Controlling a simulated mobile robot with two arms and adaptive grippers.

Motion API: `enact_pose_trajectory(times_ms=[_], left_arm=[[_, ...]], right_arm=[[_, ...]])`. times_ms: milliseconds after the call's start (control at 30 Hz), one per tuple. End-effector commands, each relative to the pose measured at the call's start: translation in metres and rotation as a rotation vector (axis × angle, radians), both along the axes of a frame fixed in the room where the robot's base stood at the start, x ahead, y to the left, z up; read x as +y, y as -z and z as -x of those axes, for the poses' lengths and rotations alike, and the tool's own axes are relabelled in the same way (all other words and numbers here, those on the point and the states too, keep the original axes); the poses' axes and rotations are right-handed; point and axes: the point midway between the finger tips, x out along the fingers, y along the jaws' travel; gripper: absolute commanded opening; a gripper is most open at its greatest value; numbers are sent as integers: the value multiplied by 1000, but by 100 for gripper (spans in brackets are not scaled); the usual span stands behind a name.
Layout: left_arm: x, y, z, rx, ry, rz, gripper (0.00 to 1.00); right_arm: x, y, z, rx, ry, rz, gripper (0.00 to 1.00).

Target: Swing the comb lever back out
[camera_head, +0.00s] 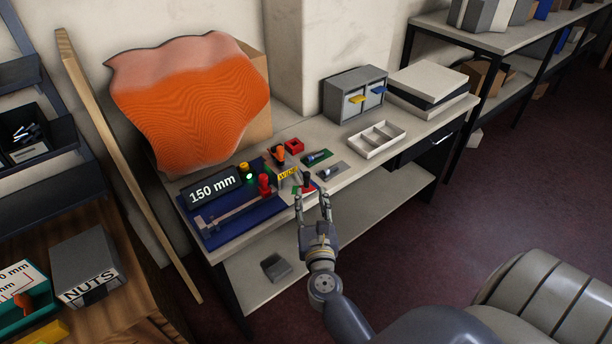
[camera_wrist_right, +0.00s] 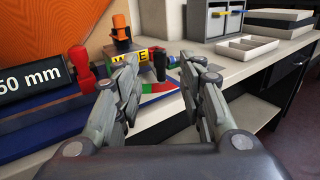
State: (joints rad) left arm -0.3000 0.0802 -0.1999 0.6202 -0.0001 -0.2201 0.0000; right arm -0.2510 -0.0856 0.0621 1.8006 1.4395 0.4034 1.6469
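A small device with a yellow lettered label (camera_head: 288,173) stands near the front edge of the bench, and it also shows in the right wrist view (camera_wrist_right: 130,57). A short upright dark handle (camera_wrist_right: 159,67) rises beside it over a plate coloured green and red (camera_wrist_right: 160,87). I take this handle for the comb lever, but its comb is not clear. My right gripper (camera_head: 312,197) is open at the bench's front edge. In the wrist view its fingers (camera_wrist_right: 160,75) stand apart on either side of the handle, which lies beyond them, with nothing held. My left gripper is out of view.
A blue base with a "150 mm" sign (camera_head: 213,190) and red knob (camera_head: 265,185) lies left of the device. An orange-topped tool (camera_head: 279,153) stands behind. A divided white tray (camera_head: 377,139) and drawer box (camera_head: 354,92) stand right. The bench front (camera_head: 370,165) is clear.

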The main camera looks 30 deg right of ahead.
Motion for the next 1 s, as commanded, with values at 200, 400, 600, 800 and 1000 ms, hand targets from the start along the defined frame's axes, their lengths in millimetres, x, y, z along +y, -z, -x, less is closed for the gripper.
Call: enact_pose_trajectory(times_ms=[200,400,600,800,1000], left_arm=[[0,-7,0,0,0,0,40],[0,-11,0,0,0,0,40],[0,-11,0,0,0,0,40],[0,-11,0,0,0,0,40],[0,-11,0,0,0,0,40]], right_arm=[[-15,-3,-30,0,-1,4,37],[-32,-2,-63,2,-2,6,37],[-44,-1,-86,3,-3,5,37],[-47,0,-93,4,-3,5,37],[-47,0,-93,4,-3,5,37]])
